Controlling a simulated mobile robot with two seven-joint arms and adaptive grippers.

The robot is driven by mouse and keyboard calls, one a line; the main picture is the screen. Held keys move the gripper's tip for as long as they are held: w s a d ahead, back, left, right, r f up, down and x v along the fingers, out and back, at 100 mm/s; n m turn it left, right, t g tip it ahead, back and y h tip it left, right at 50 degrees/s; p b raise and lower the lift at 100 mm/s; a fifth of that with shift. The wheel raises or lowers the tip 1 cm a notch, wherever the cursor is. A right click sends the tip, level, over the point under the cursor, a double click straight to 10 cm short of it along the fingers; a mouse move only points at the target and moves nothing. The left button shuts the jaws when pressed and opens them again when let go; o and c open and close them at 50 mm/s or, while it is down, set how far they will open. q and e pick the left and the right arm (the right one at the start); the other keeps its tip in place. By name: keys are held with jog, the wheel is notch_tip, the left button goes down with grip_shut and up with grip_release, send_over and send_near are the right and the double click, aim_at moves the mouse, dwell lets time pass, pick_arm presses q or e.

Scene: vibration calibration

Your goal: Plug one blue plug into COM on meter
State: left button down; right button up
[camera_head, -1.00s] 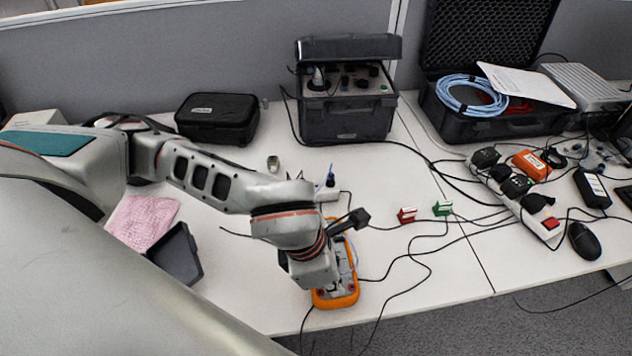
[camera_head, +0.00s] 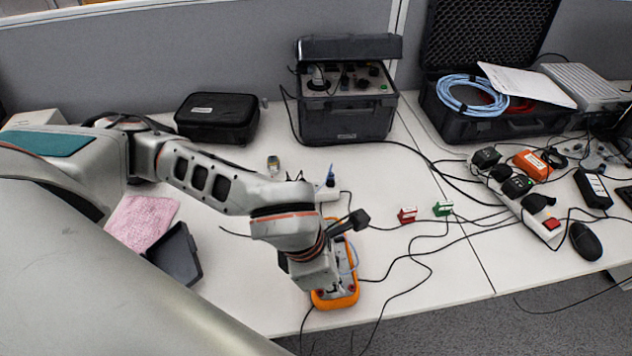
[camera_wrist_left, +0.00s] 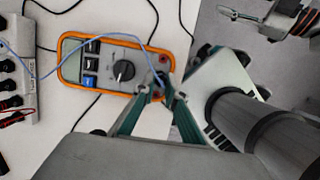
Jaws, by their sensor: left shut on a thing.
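The orange-edged meter (camera_head: 350,296) lies on the table under my left gripper (camera_head: 333,288). My left gripper (camera_wrist_left: 158,92) is shut at the meter's jack end. A blue lead (camera_wrist_left: 118,36) arcs over the meter to between the fingertips, where a blue plug (camera_wrist_left: 160,79) is held. The fingers partly hide the plug and the jacks, so I cannot tell whether it is in COM. My right gripper (camera_wrist_left: 242,16) is at the top right of that view, away from the meter.
A white power strip (camera_wrist_left: 22,95) stands left of the meter in the wrist view. In the head view, a red block (camera_head: 407,215) and a green block (camera_head: 443,209) stand to the right among black cables. A dark tray (camera_head: 176,256) lies left.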

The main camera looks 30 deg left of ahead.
pick_arm(q)
jog(key=shift+f, duration=0.15)
jog(key=c, duration=2)
grip_release()
jog(key=shift+p+v, duration=0.85)
jog(key=shift+v, duration=0.6)
jog(key=shift+p+v, duration=0.6)
jog(key=shift+v, duration=0.55)
jog(key=shift+f, duration=0.1)
